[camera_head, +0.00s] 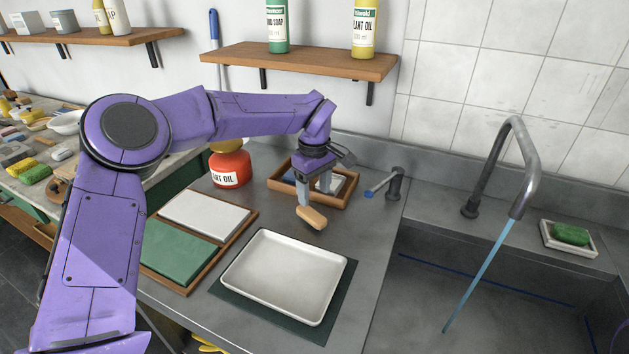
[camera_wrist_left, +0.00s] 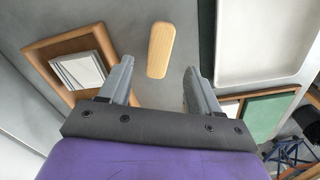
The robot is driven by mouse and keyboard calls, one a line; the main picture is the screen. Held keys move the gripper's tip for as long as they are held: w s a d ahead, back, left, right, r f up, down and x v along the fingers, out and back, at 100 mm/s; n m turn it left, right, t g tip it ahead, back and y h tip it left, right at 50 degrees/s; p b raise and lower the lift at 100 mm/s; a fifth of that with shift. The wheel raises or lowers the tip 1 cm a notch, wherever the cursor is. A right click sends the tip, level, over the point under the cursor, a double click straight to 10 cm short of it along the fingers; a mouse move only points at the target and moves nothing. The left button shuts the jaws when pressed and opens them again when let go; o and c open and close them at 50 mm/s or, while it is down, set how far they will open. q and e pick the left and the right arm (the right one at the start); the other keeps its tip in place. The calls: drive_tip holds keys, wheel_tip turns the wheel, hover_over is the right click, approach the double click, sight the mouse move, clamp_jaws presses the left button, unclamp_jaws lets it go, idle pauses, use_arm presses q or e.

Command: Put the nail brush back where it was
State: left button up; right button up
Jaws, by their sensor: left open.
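The nail brush, a light wooden block with rounded ends (camera_head: 311,217), lies on the grey counter behind the white tray. It also shows in the left wrist view (camera_wrist_left: 160,45), its near end in line with the gap between the fingers. Its bristles are not visible. My left gripper (camera_head: 314,190) is open and empty, pointing down just behind the brush. In the left wrist view its two fingers (camera_wrist_left: 158,72) stand apart on either side of the brush's near end, not touching it. My right gripper is not in view.
A wooden box (camera_head: 338,200) with cards sits behind the gripper. The white tray (camera_head: 262,290) on a green mat lies in front. A wooden holder with white and green pads (camera_head: 222,240), a red jar (camera_head: 231,166), a small tap (camera_head: 393,185) and the sink surround the spot.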

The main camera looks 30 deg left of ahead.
use_arm(q)
wheel_tip(320, 180, up, 4)
drive_tip(key=shift+r, duration=0.2)
idle(1.2)
